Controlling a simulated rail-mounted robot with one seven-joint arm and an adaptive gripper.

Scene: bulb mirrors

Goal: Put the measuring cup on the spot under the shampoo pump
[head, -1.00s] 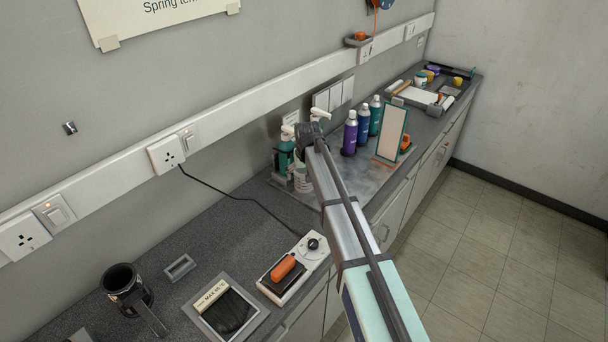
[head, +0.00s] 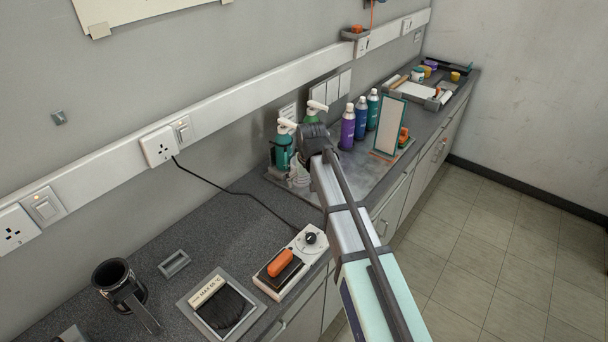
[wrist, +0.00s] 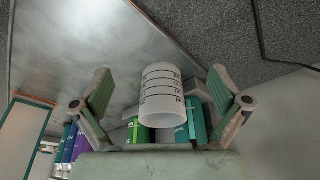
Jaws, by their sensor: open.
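The measuring cup (wrist: 160,95) is white with dark scale lines. In the wrist view it is between the two green-padded fingers of my gripper (wrist: 160,76), with a gap on each side. My gripper is open. In the head view the cup (head: 298,173) is partly hidden by my wrist, at the near left part of the grey tray. Two green pump bottles with white pump heads stand by the wall, one (head: 283,150) just behind the cup and the other (head: 311,112) farther right. The spot under the pump cannot be made out.
Several spray cans (head: 348,126) and a teal-framed panel (head: 389,127) stand farther along the tray. A black mug (head: 115,282), a pad (head: 222,312) and a device with an orange handle (head: 290,264) are nearer. A cable (head: 245,195) crosses the bare counter.

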